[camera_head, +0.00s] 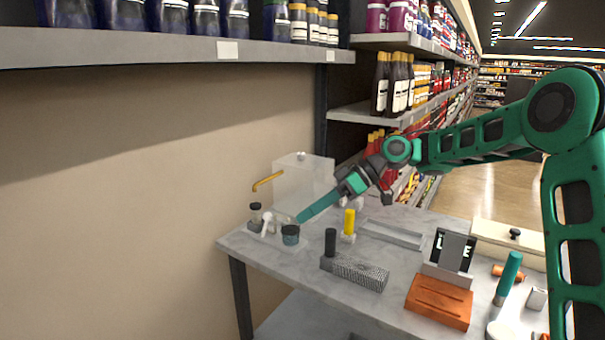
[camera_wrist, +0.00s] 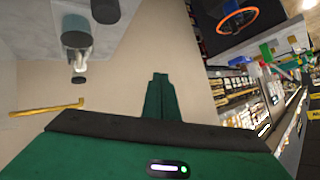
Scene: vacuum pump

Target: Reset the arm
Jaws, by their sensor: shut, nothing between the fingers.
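My green arm reaches in from the right in the head view. My gripper (camera_head: 303,219) is shut and empty, its teal fingers together and pointing down-left. The tip shows close to a small dark jar (camera_head: 290,234) at the left end of the grey table (camera_head: 300,268); I cannot tell whether they touch. In the wrist view the shut gripper fingers (camera_wrist: 160,97) stand out against the beige wall, with nothing between them.
A translucent box (camera_head: 305,172) with a yellow bent pipe (camera_head: 268,181) stands behind the gripper. Shelves hang above.

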